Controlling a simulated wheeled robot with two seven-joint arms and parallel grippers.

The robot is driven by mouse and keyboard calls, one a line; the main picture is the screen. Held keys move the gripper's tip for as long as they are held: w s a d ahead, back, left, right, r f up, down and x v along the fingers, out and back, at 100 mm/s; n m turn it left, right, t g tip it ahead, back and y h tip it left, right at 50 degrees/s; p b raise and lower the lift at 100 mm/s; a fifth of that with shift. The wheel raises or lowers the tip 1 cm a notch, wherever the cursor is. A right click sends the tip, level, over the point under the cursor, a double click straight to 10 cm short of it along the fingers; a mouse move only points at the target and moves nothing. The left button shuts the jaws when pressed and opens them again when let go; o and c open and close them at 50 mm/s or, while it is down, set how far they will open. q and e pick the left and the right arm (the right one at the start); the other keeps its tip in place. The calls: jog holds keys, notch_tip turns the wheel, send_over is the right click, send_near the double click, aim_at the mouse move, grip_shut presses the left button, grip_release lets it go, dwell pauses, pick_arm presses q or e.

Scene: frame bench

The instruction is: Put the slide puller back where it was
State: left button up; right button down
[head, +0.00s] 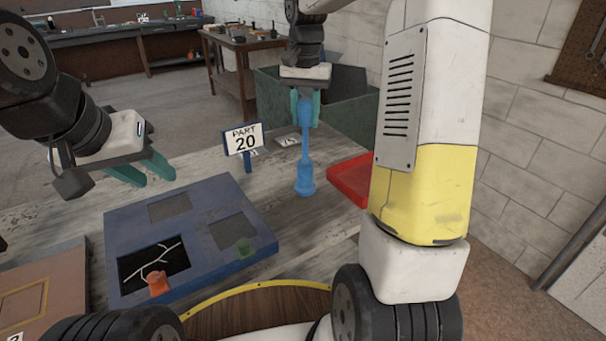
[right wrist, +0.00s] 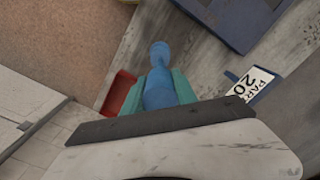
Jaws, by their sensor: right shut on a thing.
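The blue slide puller (head: 305,160) stands upright at the back of the bench in the head view, between the PART 20 sign and the red tray. My right gripper (head: 306,108) is shut on its upper part from above. The puller also shows between the fingers in the right wrist view (right wrist: 158,90). I cannot tell whether its lower end touches the bench. My left gripper (head: 150,172) is open and empty, above the bench at the left, near the blue frame board.
The blue board (head: 190,235) has rectangular recesses, with orange and green pieces on it. The PART 20 sign (head: 245,140) stands behind it. A red tray (head: 350,180) is right of the puller. A green bin (head: 345,105) stands behind. A brown panel (head: 40,290) lies front left.

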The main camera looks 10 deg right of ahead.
send_over(305, 163)
jog(key=f, duration=0.9)
jog(key=shift+w, duration=0.35)
jog(key=shift+f, duration=0.1)
jog(key=c, duration=1)
grip_release()
jog(key=shift+d, duration=0.1)
jog(key=shift+o, duration=0.2)
